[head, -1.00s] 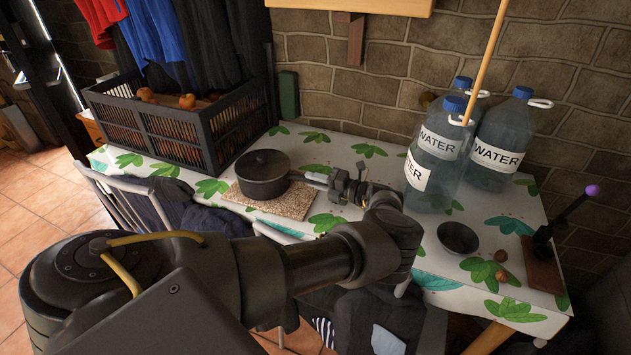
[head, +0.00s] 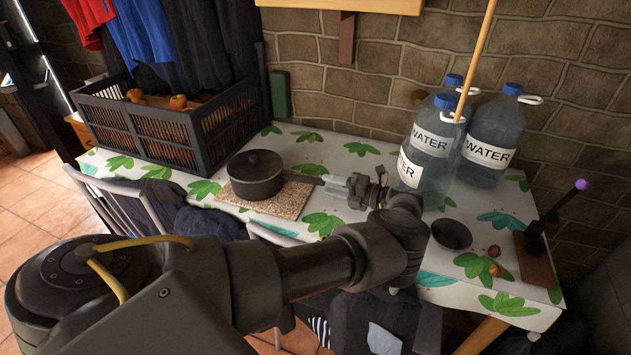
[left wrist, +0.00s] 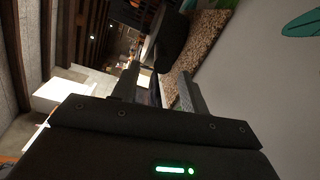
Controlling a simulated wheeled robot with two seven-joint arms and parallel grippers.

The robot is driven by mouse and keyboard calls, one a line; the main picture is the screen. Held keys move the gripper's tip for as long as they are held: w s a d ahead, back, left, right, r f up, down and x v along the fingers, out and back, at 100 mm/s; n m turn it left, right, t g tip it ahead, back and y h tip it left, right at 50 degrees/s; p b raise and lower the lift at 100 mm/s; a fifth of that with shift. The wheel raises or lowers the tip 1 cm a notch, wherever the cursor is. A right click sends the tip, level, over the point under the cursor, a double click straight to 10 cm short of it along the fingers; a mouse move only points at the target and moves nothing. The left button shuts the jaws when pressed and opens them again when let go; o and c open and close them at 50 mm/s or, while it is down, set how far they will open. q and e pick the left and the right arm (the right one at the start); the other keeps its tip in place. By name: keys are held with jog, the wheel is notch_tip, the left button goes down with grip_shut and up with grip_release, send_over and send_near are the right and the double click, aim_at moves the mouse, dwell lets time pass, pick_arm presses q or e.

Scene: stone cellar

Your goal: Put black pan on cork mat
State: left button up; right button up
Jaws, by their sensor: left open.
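The black pan (head: 255,181), with its lid on, sits upright on the speckled cork mat (head: 293,201) on the table. Its handle points right, toward my left gripper (head: 338,184). My left gripper is open and empty, just beyond the handle's end. In the left wrist view, the two fingers of the left gripper (left wrist: 157,88) stand apart. The dark pan (left wrist: 172,42) and the mat (left wrist: 207,38) show ahead of them. My right gripper is not in view.
A dark slatted crate (head: 170,128) with fruit stands left of the pan. Large water bottles (head: 430,150) stand right of the gripper. A small dark bowl (head: 451,235) is near the front right. A chair (head: 120,205) with dark cloth stands at the table's front.

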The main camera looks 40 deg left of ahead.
pick_arm(q)
jog(key=shift+v, duration=2)
jog(key=shift+f, duration=0.1)
